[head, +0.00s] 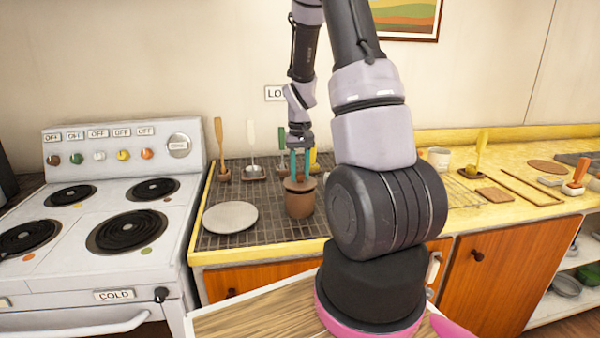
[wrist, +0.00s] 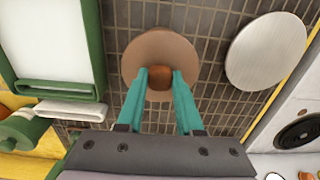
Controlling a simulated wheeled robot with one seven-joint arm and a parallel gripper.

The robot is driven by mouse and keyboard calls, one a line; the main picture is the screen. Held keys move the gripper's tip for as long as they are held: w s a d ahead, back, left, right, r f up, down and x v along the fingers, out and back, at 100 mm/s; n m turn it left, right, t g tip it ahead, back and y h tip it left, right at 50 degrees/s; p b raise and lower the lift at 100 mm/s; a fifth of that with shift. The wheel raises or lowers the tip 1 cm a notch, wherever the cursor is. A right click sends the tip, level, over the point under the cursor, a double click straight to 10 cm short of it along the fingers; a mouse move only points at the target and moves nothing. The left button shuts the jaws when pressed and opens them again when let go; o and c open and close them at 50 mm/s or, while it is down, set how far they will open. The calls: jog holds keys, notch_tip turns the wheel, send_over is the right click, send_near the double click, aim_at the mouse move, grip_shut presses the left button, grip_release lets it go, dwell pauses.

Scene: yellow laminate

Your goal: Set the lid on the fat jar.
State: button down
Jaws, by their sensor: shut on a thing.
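The brown lid (head: 299,184) is a round disc with a knob on top. My gripper (head: 299,170), with teal fingers, is shut on the knob from above. In the wrist view, the lid (wrist: 142,50) lies below the fingertips (wrist: 159,78), with the orange-brown knob (wrist: 156,72) between them. The brown fat jar (head: 300,206) stands upright on the dark tiled counter, directly under the lid. The lid looks level and at the jar's mouth; I cannot tell whether it touches the rim. The jar is hidden by the lid in the wrist view.
A round grey plate (head: 230,217) lies left of the jar, and the stove (head: 110,215) stands beyond it. Utensils in holders (head: 222,160) stand behind. In the wrist view, a green-edged white thing (wrist: 58,45) is on the left. My arm hides the counter right of the jar.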

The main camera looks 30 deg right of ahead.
jog(key=shift+f, duration=0.8)
jog(key=c, duration=1.2)
grip_release()
jog(key=shift+c, duration=0.2)
jog(key=o, duration=0.3)
jog(key=o, duration=0.6)
